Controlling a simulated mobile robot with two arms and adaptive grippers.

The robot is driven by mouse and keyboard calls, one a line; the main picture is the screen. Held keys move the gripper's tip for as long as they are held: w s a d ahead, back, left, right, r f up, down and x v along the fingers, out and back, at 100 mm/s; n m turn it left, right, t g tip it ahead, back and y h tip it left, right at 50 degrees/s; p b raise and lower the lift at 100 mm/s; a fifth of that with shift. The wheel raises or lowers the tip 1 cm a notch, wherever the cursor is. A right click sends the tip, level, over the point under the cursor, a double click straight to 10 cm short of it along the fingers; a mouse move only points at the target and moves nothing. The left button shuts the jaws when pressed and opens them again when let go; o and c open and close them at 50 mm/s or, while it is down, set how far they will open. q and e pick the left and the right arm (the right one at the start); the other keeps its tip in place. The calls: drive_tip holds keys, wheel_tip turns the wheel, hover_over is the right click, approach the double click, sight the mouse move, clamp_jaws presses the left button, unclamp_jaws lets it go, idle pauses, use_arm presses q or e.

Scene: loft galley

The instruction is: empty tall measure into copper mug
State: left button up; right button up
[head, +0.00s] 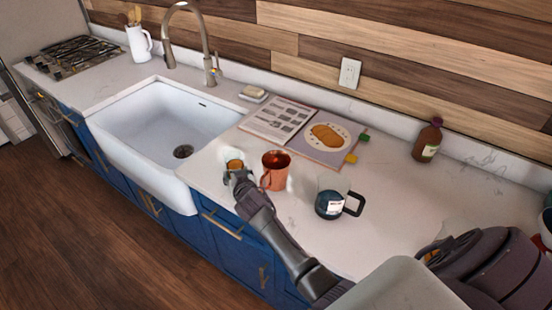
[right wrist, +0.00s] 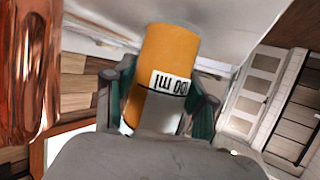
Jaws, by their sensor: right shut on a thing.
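The tall measure (right wrist: 172,55) is a small vessel with orange contents and a "100 ml" label, which reads upside down in the right wrist view. My right gripper (right wrist: 163,112) is shut around it. In the head view the measure (head: 235,163) is at my right gripper (head: 239,177), by the counter's front edge just left of the copper mug. The copper mug (head: 275,171) is shiny and stands upright on the counter. Its side (right wrist: 22,65) fills the left of the right wrist view. I cannot tell the measure's exact tilt. My left gripper is not in view.
An open book (head: 282,120) lies behind. A brown bottle (head: 427,141) stands near the wall. The white sink (head: 165,125) is left.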

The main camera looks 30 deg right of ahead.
sight(242, 157)
drive_tip(key=shift+m+t+y, duration=0.3)
drive_tip(key=shift+m+y, duration=0.1)
drive_tip(key=shift+m, duration=0.2)
drive_tip(key=r+p, duration=0.2)
drive_tip(key=r, duration=0.1)
drive_tip(key=r+p, duration=0.2)
drive_tip(key=shift+s+d+r, duration=0.15)
drive_tip(key=shift+d, duration=0.1)
drive_tip(key=shift+s+d+m, duration=0.15)
drive_tip(key=shift+m, duration=0.15)
drive_tip(key=shift+d+r+m+t+y+b, duration=0.3)
drive_tip(key=shift+m+t+y+b, duration=0.1)
drive_tip(key=shift+m+t, duration=0.25)
drive_tip(key=shift+s+d+r+m, duration=0.1)
drive_tip(key=shift+s+r+m, duration=0.15)
drive_tip(key=shift+m, duration=0.1)
drive_tip(key=shift+d+r+y, duration=0.1)
drive_tip(key=shift+r+y, duration=0.2)
drive_tip(key=shift+r, duration=0.15)
drive_tip(key=shift+d+r+m+t, duration=0.1)
drive_tip(key=shift+r+m+t, duration=0.15)
drive_tip(key=shift+m, duration=0.15)
drive_tip(key=shift+r, duration=0.2)
drive_tip(key=shift+r, duration=0.1)
